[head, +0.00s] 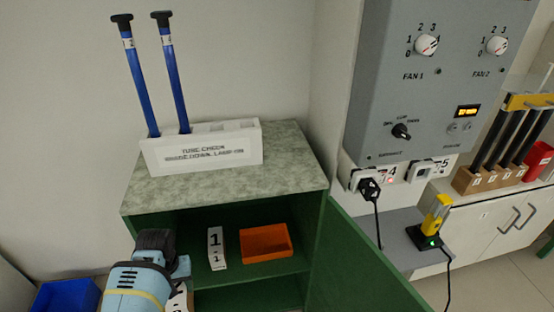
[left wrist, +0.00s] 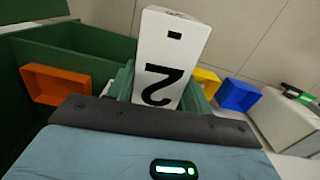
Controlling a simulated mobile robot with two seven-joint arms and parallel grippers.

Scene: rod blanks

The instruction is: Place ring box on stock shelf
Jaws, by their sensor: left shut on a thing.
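My left gripper (head: 182,270) is shut on a white box marked 2 (left wrist: 172,60), in front of the open green cabinet's left side. In the left wrist view the box's number is upside down. In the head view the arm hides most of the box, and only a small white part (head: 179,301) shows below the gripper. The stock shelf (head: 290,265) inside the cabinet bears a white box marked 1 (head: 216,248) and an orange tray (head: 266,242). The tray also shows in the left wrist view (left wrist: 55,85). My right gripper is not in view.
A white rack (head: 200,150) with two blue tubes stands on the cabinet top. The open green door (head: 365,265) stands at the cabinet's right. A blue bin (head: 66,297) is at lower left. A yellow bin (left wrist: 207,80) shows in the left wrist view.

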